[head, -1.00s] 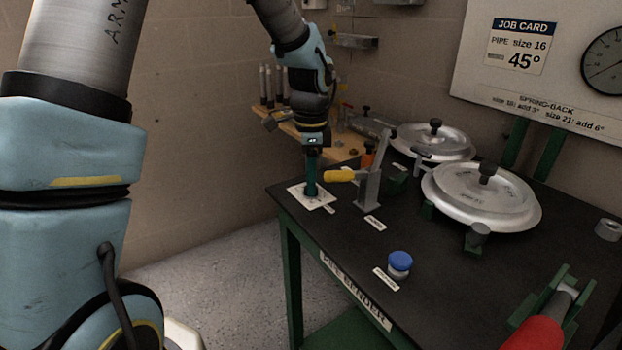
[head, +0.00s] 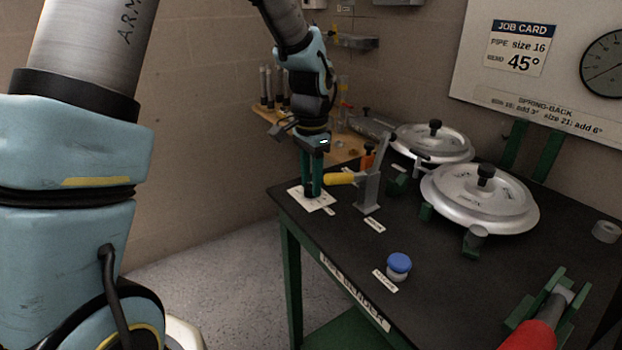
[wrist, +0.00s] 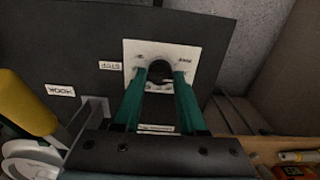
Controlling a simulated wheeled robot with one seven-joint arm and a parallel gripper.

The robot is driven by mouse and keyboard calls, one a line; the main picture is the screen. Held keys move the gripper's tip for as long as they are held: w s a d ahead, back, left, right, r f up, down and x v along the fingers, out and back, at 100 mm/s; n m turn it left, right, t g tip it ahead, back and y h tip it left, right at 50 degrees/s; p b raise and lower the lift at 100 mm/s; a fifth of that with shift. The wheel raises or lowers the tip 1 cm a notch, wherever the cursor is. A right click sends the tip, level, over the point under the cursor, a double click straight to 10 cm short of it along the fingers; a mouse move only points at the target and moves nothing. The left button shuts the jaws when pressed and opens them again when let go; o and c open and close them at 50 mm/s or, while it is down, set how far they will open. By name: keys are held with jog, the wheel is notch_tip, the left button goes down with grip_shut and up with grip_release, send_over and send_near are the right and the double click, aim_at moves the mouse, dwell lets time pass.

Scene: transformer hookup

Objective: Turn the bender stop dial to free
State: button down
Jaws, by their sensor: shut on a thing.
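The stop dial (wrist: 160,70) is a dark knob on a white plate (wrist: 135,50) at the table's far left corner; the plate also shows in the head view (head: 298,192). My gripper (head: 312,192) points down over the plate, its teal fingers low on either side of the knob. In the wrist view my gripper (wrist: 162,76) is shut on the dial, one finger at each side. A label reading STOP (wrist: 110,66) lies beside the plate. Small print on the plate is too blurred to read, and the fingers hide part of the dial.
A yellow-handled lever (head: 341,179) on a grey bracket (head: 369,190) stands just right of my gripper. A blue button (head: 399,262) is nearer the front. Round metal formers (head: 480,200) fill the table's right side. Open floor lies left of the table (head: 330,235).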

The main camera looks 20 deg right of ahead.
aim_at(311, 185)
jog(key=n, duration=0.5)
jog(key=shift+n+p, duration=0.3)
jog(key=shift+p, duration=0.05)
dwell(0.4)
jog(key=shift+c, duration=2.3)
grip_release()
notch_tip(311, 185, up, 11)
jog(key=b, duration=0.1)
jog(key=shift+f, duration=0.1)
